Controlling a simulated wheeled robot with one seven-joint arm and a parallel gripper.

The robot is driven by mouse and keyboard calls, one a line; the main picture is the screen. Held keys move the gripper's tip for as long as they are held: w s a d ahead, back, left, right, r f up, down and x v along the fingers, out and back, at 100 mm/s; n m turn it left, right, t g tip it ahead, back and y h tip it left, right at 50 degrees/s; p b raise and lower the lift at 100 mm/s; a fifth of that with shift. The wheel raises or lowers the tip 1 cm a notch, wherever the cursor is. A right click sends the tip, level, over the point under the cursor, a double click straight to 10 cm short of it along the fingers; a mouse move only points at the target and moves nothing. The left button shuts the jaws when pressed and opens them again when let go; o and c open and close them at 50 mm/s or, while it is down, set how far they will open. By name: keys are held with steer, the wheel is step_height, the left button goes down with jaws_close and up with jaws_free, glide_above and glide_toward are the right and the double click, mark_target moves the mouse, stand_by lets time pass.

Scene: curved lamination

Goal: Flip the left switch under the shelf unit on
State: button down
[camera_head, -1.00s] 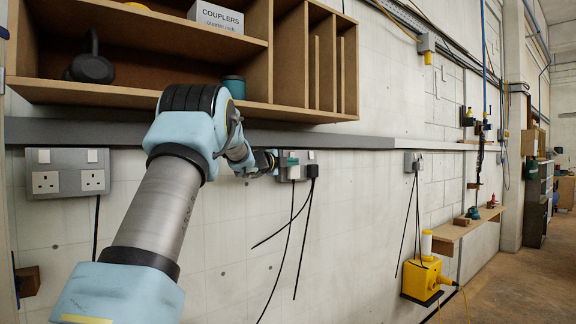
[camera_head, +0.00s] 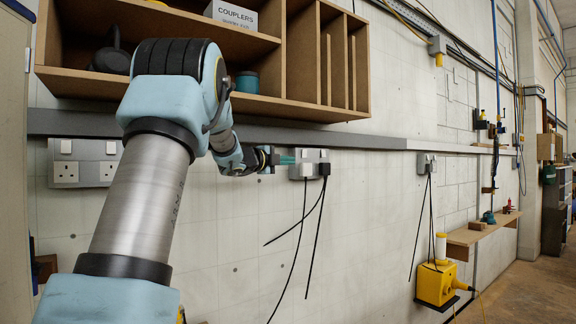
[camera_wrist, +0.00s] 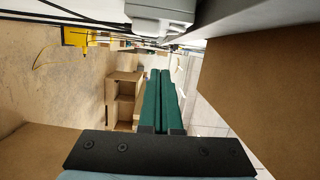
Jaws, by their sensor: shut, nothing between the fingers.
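My gripper (camera_head: 294,160) has green fingers pressed together with nothing between them. In the head view they point right, with tips at the left edge of a grey double socket (camera_head: 309,157) under the shelf unit (camera_head: 310,108). Two plugs with black cables sit in that socket. Its small white switches are near the tips; I cannot tell their positions or whether the tips touch. In the wrist view the shut fingers (camera_wrist: 163,74) lie below a grey box (camera_wrist: 160,12), probably this socket. Another double socket (camera_head: 84,163), with two white switches on top, is at the far left.
A grey rail (camera_head: 375,142) runs along the wall just above the sockets. A further socket (camera_head: 427,163) with hanging cables and a yellow box (camera_head: 436,285) are to the right. The wall below the gripper is mostly clear apart from dangling cables.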

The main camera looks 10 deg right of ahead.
steer(key=s+a+f+n+y+p, duration=0.1)
steer(key=s+a+f+n+y, duration=0.3)
steer(key=a+f+n+y, duration=0.35)
steer(key=s+a+f+n+y+p, duration=0.1)
steer(key=s+a+f+n+y, duration=0.35)
steer(key=a+f+n, duration=0.5)
steer(key=s+a+f+n+g, duration=0.1)
steer(key=s+f+n+g, duration=0.2)
steer(key=s, duration=0.6)
steer(key=s+a+f+n+g+y+p, duration=0.1)
steer(key=s+a+f+n+g, duration=0.1)
steer(key=s+f, duration=0.5)
steer(key=s+a+f+n+g, duration=0.2)
steer(key=s+f+n+g, duration=0.2)
steer(key=s, duration=0.9)
steer(key=shift+s+a+f+g, duration=0.2)
steer(key=shift+f+g, duration=0.2)
steer(key=shift+f, duration=0.3)
steer(key=shift+w, duration=0.1)
